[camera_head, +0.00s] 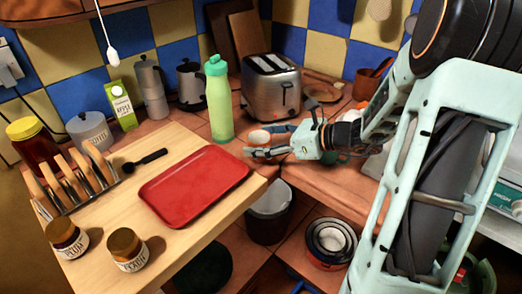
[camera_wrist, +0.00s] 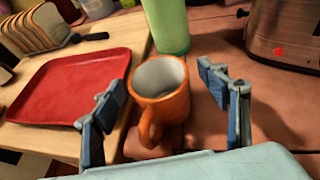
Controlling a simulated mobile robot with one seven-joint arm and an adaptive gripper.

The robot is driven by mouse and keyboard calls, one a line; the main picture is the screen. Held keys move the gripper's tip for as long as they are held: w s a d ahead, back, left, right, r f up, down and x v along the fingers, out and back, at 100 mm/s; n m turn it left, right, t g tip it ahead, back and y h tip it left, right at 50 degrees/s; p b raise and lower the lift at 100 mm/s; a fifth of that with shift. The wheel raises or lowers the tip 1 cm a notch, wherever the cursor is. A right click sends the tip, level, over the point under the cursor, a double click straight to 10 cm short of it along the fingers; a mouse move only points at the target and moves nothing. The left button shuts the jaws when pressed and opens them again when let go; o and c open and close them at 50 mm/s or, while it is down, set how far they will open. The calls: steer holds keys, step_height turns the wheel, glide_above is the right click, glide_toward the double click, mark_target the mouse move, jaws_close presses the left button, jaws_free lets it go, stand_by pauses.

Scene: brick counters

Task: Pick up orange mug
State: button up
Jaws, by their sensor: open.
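The orange mug (camera_wrist: 172,105) stands upright on the brick counter in the wrist view, with its pale inside showing and its handle toward my gripper. In the head view the mug (camera_head: 259,138) shows only in part, behind the fingers. My gripper (camera_wrist: 165,105) is open, with one blue-padded finger on each side of the mug. No contact between the fingers and the mug is clear. In the head view my gripper (camera_head: 268,141) reaches in from the right at counter height.
A green bottle (camera_head: 219,100) stands just behind the mug, and a steel toaster (camera_head: 271,88) is behind to the right. A red tray (camera_head: 195,185) lies on the wooden board (camera_head: 235,213) to the left. The counter's front edge is close, with a bin (camera_head: 269,215) below.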

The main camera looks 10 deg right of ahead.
steer(key=c, duration=1.4)
steer(key=shift+r, duration=0.1)
